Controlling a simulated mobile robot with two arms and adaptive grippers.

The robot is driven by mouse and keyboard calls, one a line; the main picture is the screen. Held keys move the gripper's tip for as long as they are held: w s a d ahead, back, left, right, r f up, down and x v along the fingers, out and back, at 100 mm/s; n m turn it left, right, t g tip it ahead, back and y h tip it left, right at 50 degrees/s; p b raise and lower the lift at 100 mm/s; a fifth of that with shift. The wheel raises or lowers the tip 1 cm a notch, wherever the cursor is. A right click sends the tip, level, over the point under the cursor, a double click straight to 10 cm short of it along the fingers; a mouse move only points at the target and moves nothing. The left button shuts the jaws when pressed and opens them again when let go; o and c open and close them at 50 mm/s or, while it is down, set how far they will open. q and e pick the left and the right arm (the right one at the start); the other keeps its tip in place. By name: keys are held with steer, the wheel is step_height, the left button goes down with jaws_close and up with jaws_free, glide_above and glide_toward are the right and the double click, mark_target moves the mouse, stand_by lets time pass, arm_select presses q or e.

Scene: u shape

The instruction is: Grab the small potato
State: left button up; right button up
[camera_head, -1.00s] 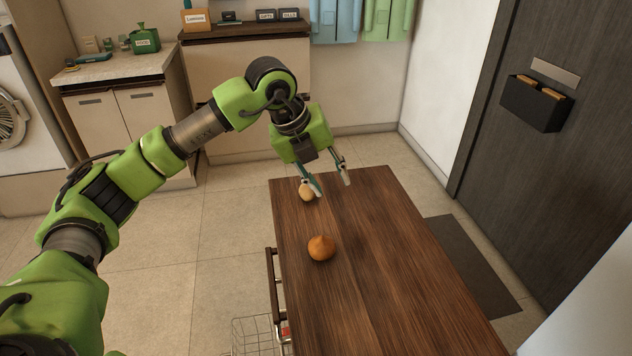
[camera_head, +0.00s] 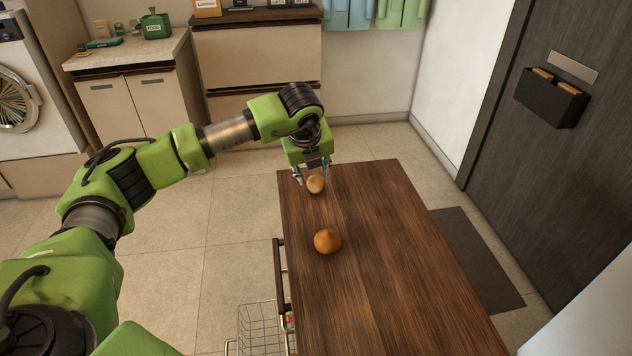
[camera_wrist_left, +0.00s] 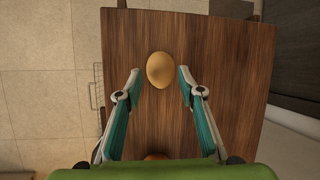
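The small potato (camera_head: 316,184) is a pale tan, rounded thing near the far end of the brown wooden table (camera_head: 390,270). My left gripper (camera_head: 312,178) is at the potato, coming from the far side, with one finger on each side of it. In the left wrist view the potato (camera_wrist_left: 160,70) lies between the tips of my open left gripper (camera_wrist_left: 157,78), with gaps on both sides. I cannot tell the fingers' exact height over the table. My right gripper is not in view.
An orange-brown onion-like thing (camera_head: 327,241) stands on the table nearer to me; its edge (camera_wrist_left: 156,156) shows low in the left wrist view. A wire basket (camera_head: 262,328) is at the table's left side. The table's right part is clear.

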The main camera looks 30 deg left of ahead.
mark_target(315, 178)
arm_select(q)
steer(key=shift+p+x, duration=0.35)
steer(key=shift+x, duration=1.6)
steer(key=shift+s+d, duration=0.1)
steer(key=shift+d, duration=0.05)
steer(key=c, duration=0.8)
steer(key=shift+o, duration=0.2)
steer(key=shift+r, duration=0.1)
